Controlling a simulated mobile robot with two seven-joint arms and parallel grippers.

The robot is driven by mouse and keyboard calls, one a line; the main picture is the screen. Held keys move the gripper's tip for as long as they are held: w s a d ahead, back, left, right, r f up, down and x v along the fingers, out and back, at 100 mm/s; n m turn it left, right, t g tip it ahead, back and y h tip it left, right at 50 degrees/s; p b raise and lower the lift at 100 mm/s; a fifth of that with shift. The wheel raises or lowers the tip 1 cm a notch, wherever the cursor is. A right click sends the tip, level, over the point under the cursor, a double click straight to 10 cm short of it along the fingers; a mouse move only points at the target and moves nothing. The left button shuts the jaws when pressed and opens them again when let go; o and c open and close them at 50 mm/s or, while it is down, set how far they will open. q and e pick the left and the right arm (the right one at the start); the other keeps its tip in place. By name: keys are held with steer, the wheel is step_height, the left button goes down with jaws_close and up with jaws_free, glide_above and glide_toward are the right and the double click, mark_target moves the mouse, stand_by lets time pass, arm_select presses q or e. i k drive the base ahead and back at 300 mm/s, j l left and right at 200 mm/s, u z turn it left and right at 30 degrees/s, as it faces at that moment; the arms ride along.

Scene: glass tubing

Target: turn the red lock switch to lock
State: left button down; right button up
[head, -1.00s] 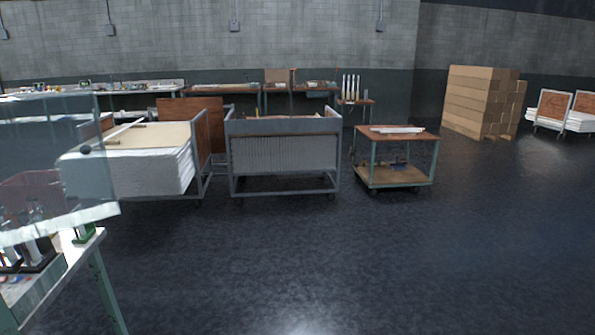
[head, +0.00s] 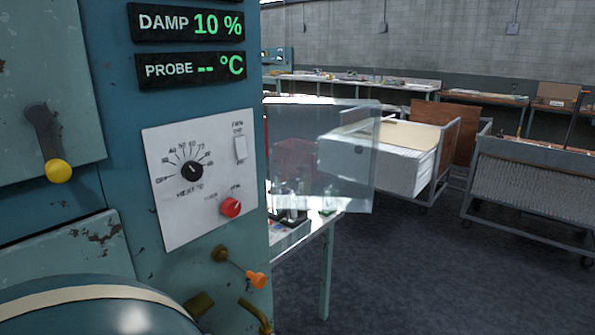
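A round red knob (head: 231,208), which looks like the lock switch, sits low on the right of a white control panel (head: 170,215) on the front of a blue-green machine (head: 120,170). Small labels stand beside and above the knob, too small to read surely, so I cannot tell its position. The panel also carries a black dial (head: 191,170) with a printed scale and a white rocker switch (head: 240,149). Neither of my grippers is in view.
Displays above read DAMP 10 % (head: 190,23) and PROBE with dashes (head: 190,69). A yellow-knobbed lever (head: 58,171) is at left, an orange-handled valve (head: 257,280) below the panel. A clear shield (head: 350,150) and bench stand right of the machine. Open floor (head: 430,280) lies beyond.

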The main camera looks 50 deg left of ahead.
mark_target(232, 207)
steer(key=u, duration=2)
